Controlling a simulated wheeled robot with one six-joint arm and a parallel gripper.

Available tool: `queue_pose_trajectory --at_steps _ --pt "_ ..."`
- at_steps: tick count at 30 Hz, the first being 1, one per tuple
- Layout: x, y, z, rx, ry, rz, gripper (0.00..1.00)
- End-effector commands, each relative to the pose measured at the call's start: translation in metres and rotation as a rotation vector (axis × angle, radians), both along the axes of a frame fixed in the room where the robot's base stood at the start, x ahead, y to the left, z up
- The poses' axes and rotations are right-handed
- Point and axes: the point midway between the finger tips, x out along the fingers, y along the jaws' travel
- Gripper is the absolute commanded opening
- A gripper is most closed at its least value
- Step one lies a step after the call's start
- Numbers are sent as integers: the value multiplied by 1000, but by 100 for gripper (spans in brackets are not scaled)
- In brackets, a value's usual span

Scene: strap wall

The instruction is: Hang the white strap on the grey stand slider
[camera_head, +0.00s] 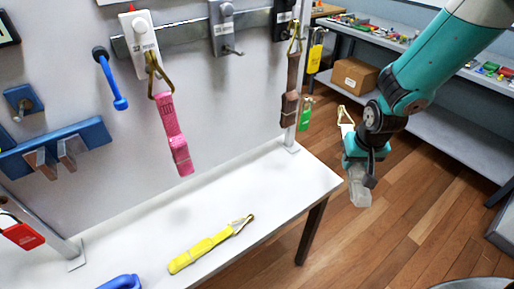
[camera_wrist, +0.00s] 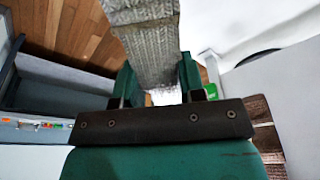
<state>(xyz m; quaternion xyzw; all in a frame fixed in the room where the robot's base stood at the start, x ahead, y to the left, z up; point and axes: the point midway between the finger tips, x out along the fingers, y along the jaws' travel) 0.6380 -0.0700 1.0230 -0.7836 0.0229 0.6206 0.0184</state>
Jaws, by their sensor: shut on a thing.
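My gripper (camera_head: 362,160) is to the right of the white table, over the wooden floor. It is shut on the white strap (camera_head: 359,188), whose pale lower end hangs below the fingers. A brass-coloured ring (camera_head: 345,115) shows above the gripper on its left side. In the wrist view the strap (camera_wrist: 148,45) is a greyish woven band between the two green fingers (camera_wrist: 155,85). The grey slider (camera_head: 222,27) sits on the wall rail, left of my gripper and apart from it. Its peg points outward and is bare.
A pink strap (camera_head: 172,130) hangs from the white slider (camera_head: 140,45), left of the grey one. A brown strap (camera_head: 291,85) hangs from the black slider (camera_head: 284,22) on the right. A yellow strap (camera_head: 208,245) lies on the table (camera_head: 130,255). Shelves (camera_head: 430,115) stand behind my arm.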

Motion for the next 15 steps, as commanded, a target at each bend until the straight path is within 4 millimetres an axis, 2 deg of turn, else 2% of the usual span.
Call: queue_pose_trajectory --at_steps 1,2,3,8,12,15 --pt "4 18 -5 -5 -100 1 8" --pt "6 30 -2 -9 -173 -3 8" --pt "9 47 4 -16 -278 -2 8" --pt "11 108 37 -23 -632 48 8" --pt "-2 160 68 21 -871 156 8" --pt "-18 192 90 74 -990 243 8"
